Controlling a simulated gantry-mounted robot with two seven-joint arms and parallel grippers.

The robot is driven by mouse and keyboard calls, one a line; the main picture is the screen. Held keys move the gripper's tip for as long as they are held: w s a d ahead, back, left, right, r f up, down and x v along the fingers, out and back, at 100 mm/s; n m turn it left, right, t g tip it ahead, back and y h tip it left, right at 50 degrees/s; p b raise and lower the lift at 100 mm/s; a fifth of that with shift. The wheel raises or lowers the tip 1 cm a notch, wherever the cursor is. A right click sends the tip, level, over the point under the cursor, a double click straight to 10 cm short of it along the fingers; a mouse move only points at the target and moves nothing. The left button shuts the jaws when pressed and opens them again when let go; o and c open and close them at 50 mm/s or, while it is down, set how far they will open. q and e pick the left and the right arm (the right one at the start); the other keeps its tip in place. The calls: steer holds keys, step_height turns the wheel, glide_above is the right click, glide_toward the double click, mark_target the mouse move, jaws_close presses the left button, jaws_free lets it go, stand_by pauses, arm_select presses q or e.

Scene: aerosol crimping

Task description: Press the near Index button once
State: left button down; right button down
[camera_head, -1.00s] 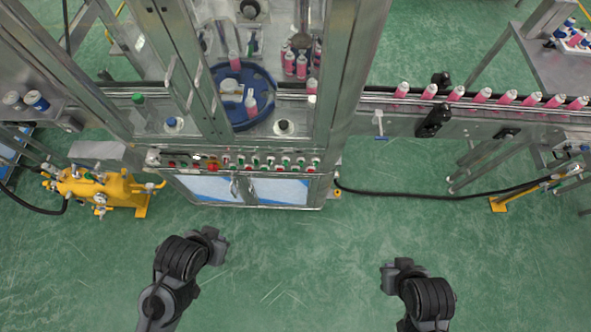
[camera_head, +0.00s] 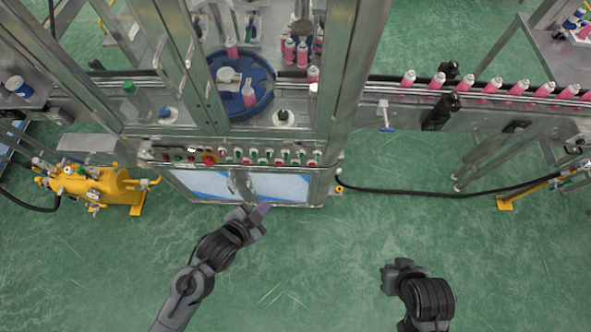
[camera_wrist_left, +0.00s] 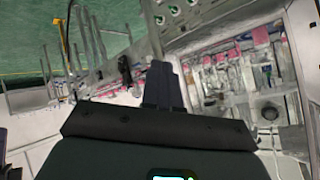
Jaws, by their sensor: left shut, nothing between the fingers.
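The row of small buttons (camera_head: 262,156), several of them green and one larger and red, runs along the machine's front edge in the head view. The labels are too small to read, so I cannot tell which one is the near Index button. My left gripper (camera_head: 263,208) is shut and empty, in front of the cabinet doors below the row, apart from the buttons in this view. In the left wrist view its closed fingers (camera_wrist_left: 162,86) point toward the machine, with some green buttons (camera_wrist_left: 175,10) at the top. My right gripper (camera_head: 388,276) hangs over the floor; its fingers are not clear.
The machine's upright frame posts (camera_head: 352,80) stand behind the button row. A blue round table (camera_head: 238,90) holds pink cans inside. A conveyor (camera_head: 470,98) with pink cans runs right. A yellow pump unit (camera_head: 95,187) stands left. The green floor in front is clear.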

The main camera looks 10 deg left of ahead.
mark_target(295, 164)
arm_select(q)
steer(key=w+d+f+m+t+h+b, duration=0.1)
steer(key=w+f+m+b, duration=0.3)
steer(key=w+f+b, duration=0.4)
steer(key=w+d+f+m+t+h+b, duration=0.1)
steer(key=w+d+f+m+h+b, duration=0.3)
steer(key=f+b, duration=1.9)
steer(key=shift+w+d+f+m+b, duration=0.15)
steer(key=shift+w+m+b, duration=0.35)
steer(key=shift+w+b, duration=1.6)
steer(key=shift+w, duration=0.1)
steer(key=w+a+b, duration=0.1)
steer(key=w+b, duration=0.3)
steer(key=w, duration=0.4)
steer(key=shift+w, duration=0.3)
